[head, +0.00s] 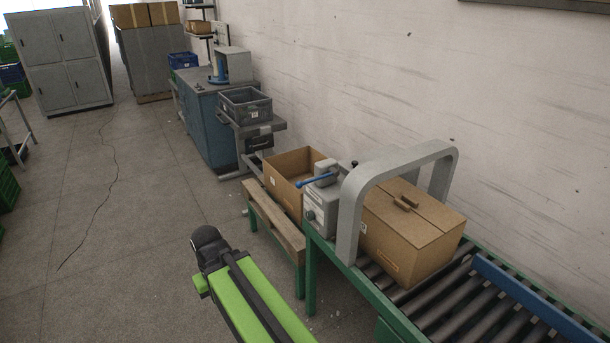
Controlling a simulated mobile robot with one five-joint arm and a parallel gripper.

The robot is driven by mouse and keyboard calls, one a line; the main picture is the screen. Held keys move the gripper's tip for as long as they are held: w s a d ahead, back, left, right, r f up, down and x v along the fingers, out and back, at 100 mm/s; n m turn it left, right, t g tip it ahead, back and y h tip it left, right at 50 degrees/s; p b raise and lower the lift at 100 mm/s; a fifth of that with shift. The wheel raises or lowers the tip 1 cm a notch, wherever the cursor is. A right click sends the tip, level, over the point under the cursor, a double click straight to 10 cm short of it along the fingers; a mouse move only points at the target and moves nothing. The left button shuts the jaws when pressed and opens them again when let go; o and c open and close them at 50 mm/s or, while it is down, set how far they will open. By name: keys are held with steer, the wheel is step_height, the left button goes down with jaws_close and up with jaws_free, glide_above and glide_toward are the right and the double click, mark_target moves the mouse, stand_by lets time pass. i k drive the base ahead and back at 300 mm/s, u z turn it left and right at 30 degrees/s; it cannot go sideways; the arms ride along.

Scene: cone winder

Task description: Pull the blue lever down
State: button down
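The blue lever (313,181) sticks out to the left from the top of a small grey box (323,211). It lies close to level, with its free end to the left. The box stands at the far end of the roller conveyor, beside a grey arch. My green and black arm reaches in from the bottom edge and ends in a dark rounded joint, to the left of and nearer than the lever. The arm is apart from the lever. No gripper fingers show.
The grey arch (352,200) spans the roller conveyor (465,305), with a closed carton (415,230) under it. An open carton (290,170) stands on a wooden bench (273,218) beyond the box. A blue cabinet (205,125) stands farther back.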

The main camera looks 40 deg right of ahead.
mark_target(333, 170)
steer(key=z, duration=0.1)
steer(key=i, duration=1)
steer(key=u, duration=0.1)
